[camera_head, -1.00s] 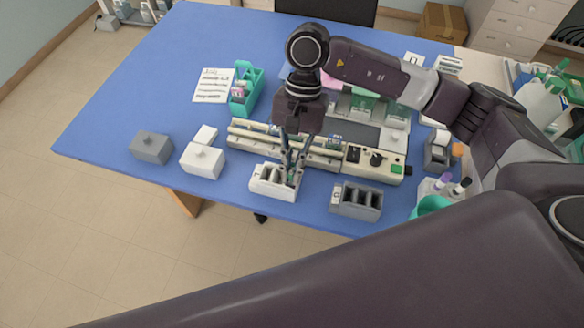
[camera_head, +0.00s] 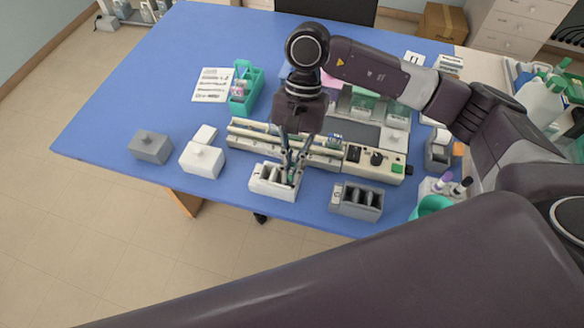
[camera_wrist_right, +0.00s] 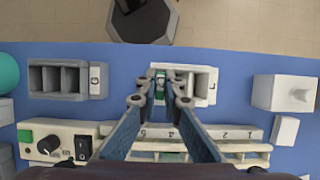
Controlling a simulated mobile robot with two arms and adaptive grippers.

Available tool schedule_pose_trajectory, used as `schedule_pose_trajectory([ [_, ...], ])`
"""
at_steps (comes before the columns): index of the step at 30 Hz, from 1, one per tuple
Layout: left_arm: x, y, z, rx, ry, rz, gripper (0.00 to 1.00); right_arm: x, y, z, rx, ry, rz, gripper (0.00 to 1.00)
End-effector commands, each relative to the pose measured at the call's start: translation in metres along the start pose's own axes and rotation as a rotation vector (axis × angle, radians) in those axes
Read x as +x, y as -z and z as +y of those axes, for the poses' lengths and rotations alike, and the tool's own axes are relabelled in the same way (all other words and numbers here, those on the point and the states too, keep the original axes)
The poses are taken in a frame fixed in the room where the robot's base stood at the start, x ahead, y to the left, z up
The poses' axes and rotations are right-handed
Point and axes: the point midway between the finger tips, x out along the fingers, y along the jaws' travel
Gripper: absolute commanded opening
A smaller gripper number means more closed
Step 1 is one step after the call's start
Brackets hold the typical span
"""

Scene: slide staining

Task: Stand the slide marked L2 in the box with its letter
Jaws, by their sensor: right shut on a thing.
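The white box marked L (camera_head: 268,190) stands near the table's front edge, its slots open upward. It also shows in the right wrist view (camera_wrist_right: 203,83), with the letter L on its side. My right gripper (camera_head: 288,170) points down into this box at its right end in the head view. In the right wrist view the fingers (camera_wrist_right: 160,90) are shut on a slide (camera_wrist_right: 160,83) with a green part, upright at the box's end compartment. The slide's mark cannot be read, and its lower part is hidden. My left gripper is out of view.
A grey box marked G (camera_head: 345,206) stands to the right.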

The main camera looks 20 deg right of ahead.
Motion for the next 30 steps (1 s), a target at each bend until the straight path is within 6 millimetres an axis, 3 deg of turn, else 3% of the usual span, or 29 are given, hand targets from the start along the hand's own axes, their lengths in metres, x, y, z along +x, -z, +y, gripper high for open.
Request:
schedule_pose_trajectory([
  [21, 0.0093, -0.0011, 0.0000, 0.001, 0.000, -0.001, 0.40, 0.0042, 0.0018, 0.0000, 0.000, 0.000, 0.000, 0.00],
  [22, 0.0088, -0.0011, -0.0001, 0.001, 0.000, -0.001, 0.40, 0.0038, 0.0016, 0.0000, 0.000, 0.000, 0.000, 0.09],
  [27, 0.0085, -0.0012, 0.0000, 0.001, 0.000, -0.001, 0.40, 0.0037, 0.0016, 0.0001, 0.000, 0.000, 0.000, 0.27],
  [30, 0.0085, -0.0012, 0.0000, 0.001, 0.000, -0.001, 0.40, 0.0038, 0.0016, 0.0001, 0.000, 0.000, 0.000, 0.27],
])
